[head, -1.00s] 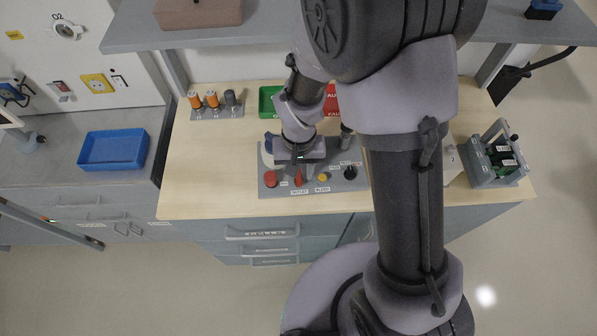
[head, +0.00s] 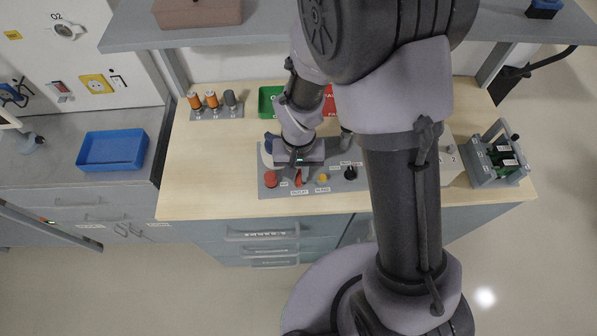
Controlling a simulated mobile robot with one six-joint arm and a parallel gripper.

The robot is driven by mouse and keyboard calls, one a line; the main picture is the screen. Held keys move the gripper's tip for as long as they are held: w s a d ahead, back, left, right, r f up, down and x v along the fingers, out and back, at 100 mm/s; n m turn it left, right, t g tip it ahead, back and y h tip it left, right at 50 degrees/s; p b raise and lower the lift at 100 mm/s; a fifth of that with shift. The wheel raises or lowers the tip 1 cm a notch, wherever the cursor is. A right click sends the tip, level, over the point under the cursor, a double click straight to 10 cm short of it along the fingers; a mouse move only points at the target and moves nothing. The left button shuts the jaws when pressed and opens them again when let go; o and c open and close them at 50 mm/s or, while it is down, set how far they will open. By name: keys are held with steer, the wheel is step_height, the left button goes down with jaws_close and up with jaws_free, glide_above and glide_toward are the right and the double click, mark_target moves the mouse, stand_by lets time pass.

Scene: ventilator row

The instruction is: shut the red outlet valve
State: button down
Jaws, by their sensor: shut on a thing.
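The red outlet valve (head: 299,182) is on the grey panel (head: 331,186) at the front of the wooden bench, above a label that appears to read OUTLET. Only a small red part of its handle shows below my gripper. My gripper (head: 301,173) points down over the panel and is shut on the red handle. Its fingers and body hide most of the valve, so its exact angle is hard to tell.
A red knob (head: 271,179), a yellow knob (head: 322,178) and a black knob (head: 350,173) sit close by on the panel. Green (head: 268,101) and red (head: 330,101) bins stand behind. A grey rack (head: 497,157) stands at right. The bench's left side is mostly clear.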

steer(key=m+b, duration=0.3)
steer(key=m, duration=0.1)
steer(key=shift+f+m, duration=0.1)
steer(key=shift+m, duration=0.2)
steer(key=m+b, duration=0.2)
steer(key=m, duration=0.2)
steer(key=m+b, duration=0.3)
steer(key=m, duration=0.1)
steer(key=shift+m, duration=0.4)
steer(key=shift+m+b, duration=0.8)
steer(key=shift+m, duration=1)
steer(key=c, duration=1.4)
jaws_free()
